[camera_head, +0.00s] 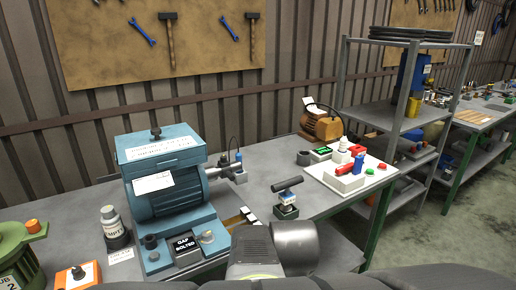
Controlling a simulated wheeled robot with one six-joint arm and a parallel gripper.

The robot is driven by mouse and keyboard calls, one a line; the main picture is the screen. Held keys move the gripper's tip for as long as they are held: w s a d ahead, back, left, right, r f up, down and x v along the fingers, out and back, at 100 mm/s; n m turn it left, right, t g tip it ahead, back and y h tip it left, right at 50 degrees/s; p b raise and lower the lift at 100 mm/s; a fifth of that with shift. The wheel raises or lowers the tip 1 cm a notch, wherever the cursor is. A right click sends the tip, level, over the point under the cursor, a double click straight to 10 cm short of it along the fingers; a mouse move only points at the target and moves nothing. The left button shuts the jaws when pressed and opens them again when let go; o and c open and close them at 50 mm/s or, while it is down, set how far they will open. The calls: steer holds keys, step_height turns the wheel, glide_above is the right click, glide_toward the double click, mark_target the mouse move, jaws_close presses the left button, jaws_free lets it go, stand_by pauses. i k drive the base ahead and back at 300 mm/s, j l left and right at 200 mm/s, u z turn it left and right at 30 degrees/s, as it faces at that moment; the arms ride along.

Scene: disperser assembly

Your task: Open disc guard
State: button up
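A blue machine (167,185) with a ribbed motor body and a box-shaped top stands on the near bench. White labels are stuck on its top and front, too small to read surely. A shaft end with grey fittings (228,170) sticks out of its right side. I cannot tell which part is the disc guard. Grey links of my arm (258,252) rise at the bottom middle, in front of the bench edge. They cover part of the bench right of the machine.
A black block labelled "GAP BOLTED" (186,248) lies at the machine's front foot. A white board (350,177) with red and green parts lies farther right. A grey shelf (385,112) stands beyond it.

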mark_target(331, 126)
steer(key=i+l+u, duration=0.35)
steer(key=l, duration=1.15)
steer(key=i+l+u, duration=0.35)
steer(key=l, duration=1.2)
steer(key=l+u, duration=0.35)
steer(key=l, duration=1.2)
steer(key=i+j+z, duration=0.4)
steer(key=j, duration=0.2)
